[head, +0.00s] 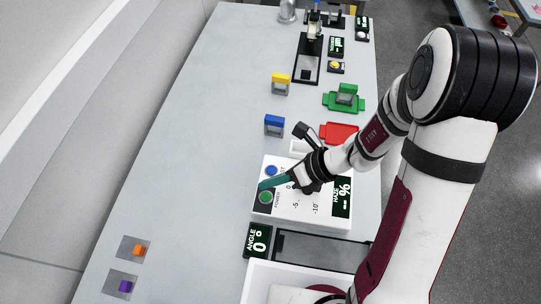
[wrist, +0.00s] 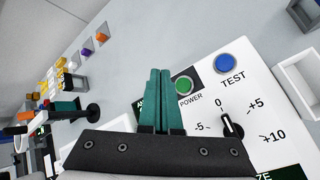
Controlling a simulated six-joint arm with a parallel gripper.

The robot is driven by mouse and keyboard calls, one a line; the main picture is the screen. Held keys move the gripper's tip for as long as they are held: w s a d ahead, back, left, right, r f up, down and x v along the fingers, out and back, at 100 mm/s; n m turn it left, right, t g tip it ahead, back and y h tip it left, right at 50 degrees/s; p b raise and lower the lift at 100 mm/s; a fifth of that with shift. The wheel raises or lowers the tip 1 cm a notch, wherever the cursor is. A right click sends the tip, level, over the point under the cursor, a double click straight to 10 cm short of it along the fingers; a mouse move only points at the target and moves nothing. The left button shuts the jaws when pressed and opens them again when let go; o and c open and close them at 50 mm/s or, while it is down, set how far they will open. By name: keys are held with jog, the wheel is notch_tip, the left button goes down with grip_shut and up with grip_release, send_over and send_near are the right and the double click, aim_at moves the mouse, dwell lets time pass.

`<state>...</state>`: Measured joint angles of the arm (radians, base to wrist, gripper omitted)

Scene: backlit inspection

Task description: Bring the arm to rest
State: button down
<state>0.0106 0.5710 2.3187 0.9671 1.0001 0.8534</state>
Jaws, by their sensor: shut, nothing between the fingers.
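My gripper (head: 266,185) has two long teal fingers, pressed together with nothing between them. In the head view they reach over the left part of a white instrument panel (head: 290,215). The tips are close to a green POWER button (head: 265,197) and a blue TEST button (head: 271,170). In the wrist view the shut fingertips (wrist: 160,72) are just left of the green button (wrist: 183,86). I cannot tell whether they touch the panel. A black dial knob (wrist: 231,125) on the panel points near 0. The arm comes in from the right.
Blue (head: 274,124) and yellow (head: 280,82) blocks stand in grey holders behind the panel, near red (head: 340,132) and green (head: 335,101) trays. An angle display (head: 258,241) is in front. Orange (head: 138,249) and purple (head: 125,286) pieces lie at front left. The table's left middle is clear.

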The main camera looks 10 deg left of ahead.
jog(key=s+d+r+n+h, duration=0.6)
jog(key=s+d+r+n, duration=0.5)
jog(key=n, duration=0.8)
notch_tip(320, 180, up, 3)
jog(key=shift+s+t+h, duration=0.3)
jog(key=shift+s, duration=0.95)
